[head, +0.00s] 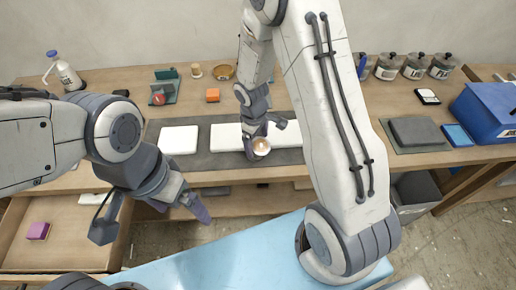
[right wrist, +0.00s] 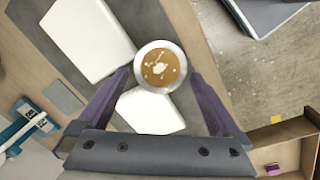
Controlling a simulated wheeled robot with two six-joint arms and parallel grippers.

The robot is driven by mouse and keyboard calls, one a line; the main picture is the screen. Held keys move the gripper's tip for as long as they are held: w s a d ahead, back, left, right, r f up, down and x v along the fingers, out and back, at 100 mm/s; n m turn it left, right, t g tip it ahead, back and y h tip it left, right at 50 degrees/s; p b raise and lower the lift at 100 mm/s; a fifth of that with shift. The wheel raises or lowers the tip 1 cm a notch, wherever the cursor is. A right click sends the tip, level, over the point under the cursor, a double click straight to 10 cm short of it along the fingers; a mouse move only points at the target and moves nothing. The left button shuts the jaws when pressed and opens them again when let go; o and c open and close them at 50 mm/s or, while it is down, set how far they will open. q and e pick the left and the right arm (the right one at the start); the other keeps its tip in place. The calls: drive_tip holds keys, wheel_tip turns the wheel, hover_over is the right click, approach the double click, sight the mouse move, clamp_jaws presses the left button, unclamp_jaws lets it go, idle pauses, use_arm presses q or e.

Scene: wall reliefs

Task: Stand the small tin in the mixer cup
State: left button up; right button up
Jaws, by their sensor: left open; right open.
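A round, pale-rimmed vessel (head: 261,146) with a tan top and white marks stands on the dark mat. It also shows in the right wrist view (right wrist: 158,66). I cannot tell whether it is the small tin or the mixer cup, and I cannot pick out the other with certainty. My right gripper (head: 265,135) is open, its fingers on either side of this vessel; contact cannot be told. My left gripper (head: 151,219) is open and empty, in front of the table near the open drawer.
White slabs (head: 179,139) lie on the mat (head: 203,158). Jars (head: 414,66) and a blue box (head: 489,108) stand right. The open drawer (head: 70,218) holds a purple block (head: 38,231).

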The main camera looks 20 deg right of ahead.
drive_tip(key=f, duration=0.4)
drive_tip(key=shift+w+d+f, duration=0.15)
drive_tip(key=shift+w+d, duration=0.05)
clamp_jaws()
